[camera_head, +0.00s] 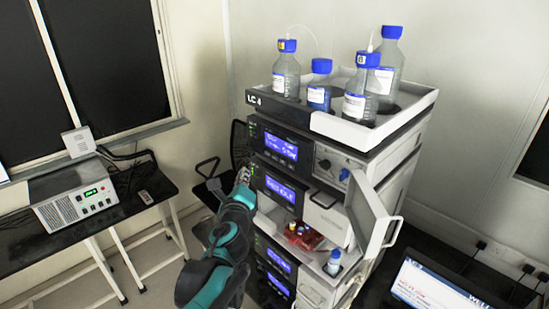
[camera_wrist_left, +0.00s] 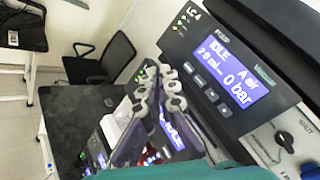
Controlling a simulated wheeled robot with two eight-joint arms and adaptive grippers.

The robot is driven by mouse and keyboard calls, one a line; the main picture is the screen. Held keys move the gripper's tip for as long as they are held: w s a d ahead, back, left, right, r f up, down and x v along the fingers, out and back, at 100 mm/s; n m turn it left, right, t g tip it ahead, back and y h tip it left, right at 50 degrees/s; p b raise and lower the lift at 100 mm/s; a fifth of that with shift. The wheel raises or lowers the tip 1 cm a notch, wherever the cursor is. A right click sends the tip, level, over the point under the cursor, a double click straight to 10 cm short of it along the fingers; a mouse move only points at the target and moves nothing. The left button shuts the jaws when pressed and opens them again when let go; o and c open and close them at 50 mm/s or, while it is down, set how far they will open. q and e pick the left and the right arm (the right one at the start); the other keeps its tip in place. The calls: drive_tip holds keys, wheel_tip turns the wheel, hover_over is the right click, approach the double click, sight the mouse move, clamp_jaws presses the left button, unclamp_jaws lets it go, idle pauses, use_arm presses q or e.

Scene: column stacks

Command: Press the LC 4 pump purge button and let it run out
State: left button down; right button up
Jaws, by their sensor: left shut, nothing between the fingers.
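The LC 4 stack stands at centre right in the head view, its name on the dark top tray edge (camera_head: 272,103). The pump module (camera_head: 283,148) is just below the tray, with a lit blue display. In the left wrist view the pump display (camera_wrist_left: 230,77) reads IDLE, A air, 0 bar. Several grey buttons (camera_wrist_left: 206,92) run along its lower left side; their labels are too small to read. My left gripper (camera_head: 243,172) is shut and empty, at the stack's left front edge below the pump panel. In the left wrist view its fingertips (camera_wrist_left: 155,74) are left of the buttons, apparently apart from them.
Several blue-capped bottles (camera_head: 286,70) stand in the top tray. A white door (camera_head: 372,212) hangs open at the stack's right front. A laptop (camera_head: 435,285) is at lower right. A side table at left holds a grey instrument (camera_head: 75,200). A black chair (camera_wrist_left: 110,62) stands behind the gripper.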

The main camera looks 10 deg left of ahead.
sight(275, 158)
use_arm(q)
drive_tip(key=shift+w+d+b, duration=0.25)
drive_tip(key=shift+w+d, duration=0.6)
drive_tip(key=shift+w, duration=0.35)
drive_tip(key=shift+w+d+b, duration=0.3)
drive_tip(key=shift+w+d, duration=0.6)
drive_tip(key=shift+w, duration=0.3)
drive_tip(key=shift+w+d+b, duration=0.25)
drive_tip(key=shift+w+d, duration=0.6)
drive_tip(key=shift+w, duration=0.35)
drive_tip(key=shift+w+d, duration=0.25)
drive_tip(key=shift+w, duration=0.05)
drive_tip(key=shift+w+d, duration=0.25)
drive_tip(key=shift+w, duration=0.1)
drive_tip(key=shift+s+a, duration=0.5)
drive_tip(key=shift+s, duration=0.25)
